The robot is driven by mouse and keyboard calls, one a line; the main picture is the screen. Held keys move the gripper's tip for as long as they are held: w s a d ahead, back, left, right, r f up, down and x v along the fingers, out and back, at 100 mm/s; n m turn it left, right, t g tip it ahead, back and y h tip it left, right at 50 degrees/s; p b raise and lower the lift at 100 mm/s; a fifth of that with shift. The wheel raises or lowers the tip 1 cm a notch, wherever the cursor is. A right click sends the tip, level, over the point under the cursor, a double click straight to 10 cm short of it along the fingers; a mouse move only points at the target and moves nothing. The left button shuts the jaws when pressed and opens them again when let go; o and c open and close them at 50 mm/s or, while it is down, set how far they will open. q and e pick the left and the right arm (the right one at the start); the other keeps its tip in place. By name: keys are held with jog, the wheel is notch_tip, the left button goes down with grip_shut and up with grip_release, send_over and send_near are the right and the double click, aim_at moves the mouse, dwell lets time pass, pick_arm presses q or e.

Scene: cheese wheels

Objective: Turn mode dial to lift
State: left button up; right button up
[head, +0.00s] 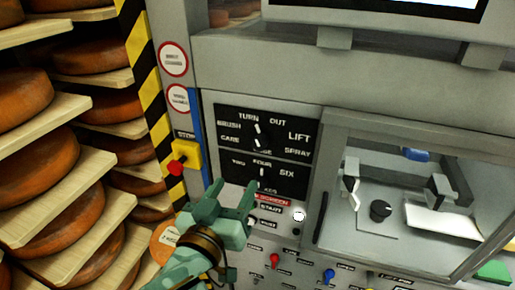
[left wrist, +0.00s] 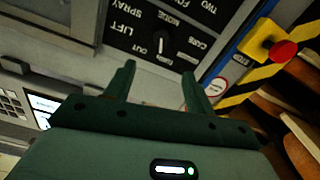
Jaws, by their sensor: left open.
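The mode dial (head: 258,136) sits on the upper black panel, ringed by labels such as TURN, OUT, LIFT, SPRAY, BRUSH and CARE. The LIFT label (head: 299,137) is at its right. A white mark shows on the dial, but I cannot tell which label it points to. In the left wrist view the dial (left wrist: 163,44) is ahead, just beyond the fingertips. My left gripper (head: 234,188) is open and empty, below the dial in the head view, apart from it. Its two fingers also show in the left wrist view (left wrist: 158,72). My right gripper is not in view.
A lower dial (head: 262,174) has labels TWO, FOUR and SIX. A red stop button (head: 176,166) on a yellow box is at left, beside cheese shelves (head: 60,130). A clear-fronted compartment (head: 400,200) is at right. Small coloured switches (head: 329,276) line the bottom.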

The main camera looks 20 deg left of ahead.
pick_arm(q)
jog(key=w, duration=0.2)
jog(key=p, duration=0.1)
send_near(259, 145)
jog(key=w, duration=0.9)
jog(key=shift+d+p, duration=0.1)
jog(key=shift+p, duration=0.2)
jog(key=shift+w, duration=0.4)
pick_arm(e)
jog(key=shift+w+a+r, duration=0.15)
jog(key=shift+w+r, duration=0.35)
pick_arm(q)
jog(key=shift+s, duration=0.1)
jog(key=c, duration=1)
